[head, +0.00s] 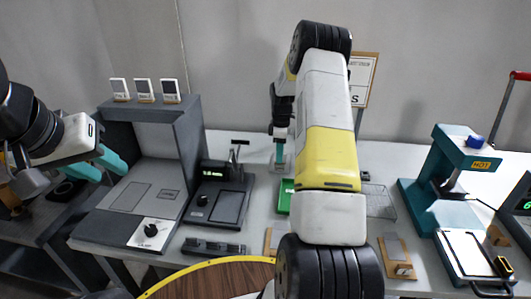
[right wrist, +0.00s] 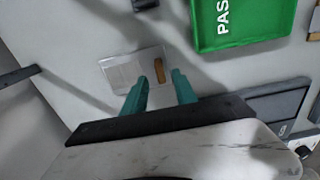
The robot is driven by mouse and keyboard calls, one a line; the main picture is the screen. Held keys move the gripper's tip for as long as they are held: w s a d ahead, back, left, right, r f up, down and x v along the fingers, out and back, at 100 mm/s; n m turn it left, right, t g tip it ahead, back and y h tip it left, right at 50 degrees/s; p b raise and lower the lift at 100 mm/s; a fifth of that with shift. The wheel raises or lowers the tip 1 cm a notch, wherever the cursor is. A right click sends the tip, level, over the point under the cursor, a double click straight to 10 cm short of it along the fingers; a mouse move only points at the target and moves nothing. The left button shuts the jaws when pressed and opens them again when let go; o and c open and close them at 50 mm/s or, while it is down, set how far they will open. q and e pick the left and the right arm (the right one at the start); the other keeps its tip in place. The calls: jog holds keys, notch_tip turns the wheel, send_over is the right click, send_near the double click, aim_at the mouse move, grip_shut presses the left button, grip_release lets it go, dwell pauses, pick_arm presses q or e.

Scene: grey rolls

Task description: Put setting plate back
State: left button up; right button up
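A thin pale grey plate with a small brown block on it (right wrist: 120,72), which may be the setting plate, lies flat on the light table in the right wrist view. My right gripper (head: 279,158) has teal fingers pointing down at the back of the table. In the right wrist view its fingers (right wrist: 161,76) are apart, with the brown block between their tips and gaps on both sides. I cannot make this plate out in the head view. My left gripper (head: 103,163) is at the left above the grey station, its teal fingers apart and empty.
A green tray (right wrist: 240,30) marked PASS is close to the plate; part of it shows in the head view (head: 285,197). A grey station (head: 150,170) and a dark scale (head: 220,203) stand left. A teal press (head: 433,185) marked HOT stands right. My right arm blocks the middle.

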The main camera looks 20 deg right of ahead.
jog(key=s+a+r+m+t, duration=0.1)
jog(key=s+a+r, duration=0.1)
jog(key=r, duration=0.6)
jog(key=s+a+r+m, duration=0.1)
jog(key=a+r, duration=0.1)
jog(key=r, duration=0.6)
jog(key=s+a+r+m+t, duration=0.25)
jog(key=s+a+r, duration=0.35)
jog(key=s+r, duration=0.35)
jog(key=s+a+r+m+t+y, duration=0.1)
jog(key=s+a+m, duration=0.3)
jog(key=s, duration=0.6)
jog(key=s+a+r+m+t+y, duration=0.1)
jog(key=s+a+r+m, duration=0.1)
jog(key=s, duration=0.9)
jog(key=shift+s+a+m+t, duration=0.2)
jog(key=shift+a+m+t, duration=0.15)
jog(key=shift+a+m, duration=0.6)
